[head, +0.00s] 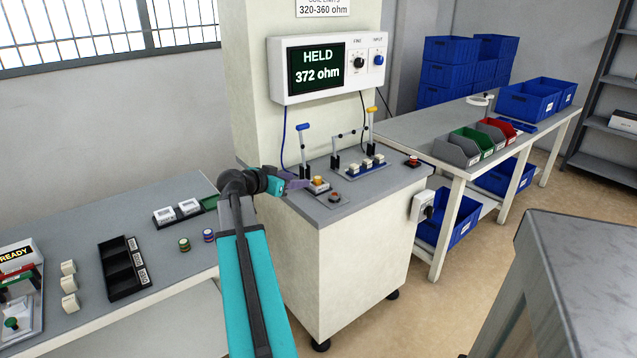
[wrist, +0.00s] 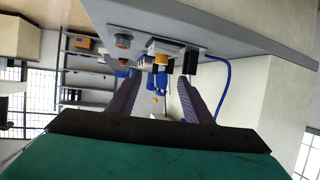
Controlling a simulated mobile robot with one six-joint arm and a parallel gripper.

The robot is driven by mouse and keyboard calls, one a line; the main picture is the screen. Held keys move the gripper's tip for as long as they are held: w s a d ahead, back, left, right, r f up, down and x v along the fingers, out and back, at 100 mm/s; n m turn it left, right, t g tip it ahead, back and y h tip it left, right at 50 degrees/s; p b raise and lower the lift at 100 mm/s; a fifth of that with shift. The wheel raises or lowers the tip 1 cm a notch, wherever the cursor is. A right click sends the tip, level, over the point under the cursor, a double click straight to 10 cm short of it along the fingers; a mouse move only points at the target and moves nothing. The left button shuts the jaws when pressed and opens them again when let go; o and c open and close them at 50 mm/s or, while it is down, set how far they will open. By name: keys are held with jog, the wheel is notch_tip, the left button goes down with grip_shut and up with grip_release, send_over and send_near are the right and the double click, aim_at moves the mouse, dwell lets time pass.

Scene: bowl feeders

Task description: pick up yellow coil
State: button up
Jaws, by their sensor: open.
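The yellow coil (head: 318,181) sits in a small fixture on the grey top of the test cabinet, below the blue-handled lever (head: 302,128). My gripper (head: 299,184) is just left of the coil in the head view, with its jaws pointing towards it. In the wrist view, my two purple fingers (wrist: 160,77) are apart with nothing held between them. A pale block with a yellowish part, probably the coil in its fixture (wrist: 163,47), shows just beyond the fingertips. I cannot tell the exact gap.
An orange round button (head: 336,196) is right of the coil. A second fixture holds several white coils (head: 367,164) below a yellow-handled lever (head: 372,112). The meter (head: 328,68) reads "HELD 372 ohm". A black tray (head: 122,267) lies on the left bench.

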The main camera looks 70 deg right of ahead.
aim_at(315, 179)
jog(key=shift+x, duration=3.2)
jog(key=x, duration=0.4)
jog(key=shift+w+f+p, duration=0.15)
jog(key=shift+w+p, duration=0.05)
jog(key=shift+p, duration=0.15)
jog(key=shift+s+d+f, duration=0.2)
jog(key=shift+d, duration=0.25)
jog(key=shift+c, duration=0.5)
grip_shut()
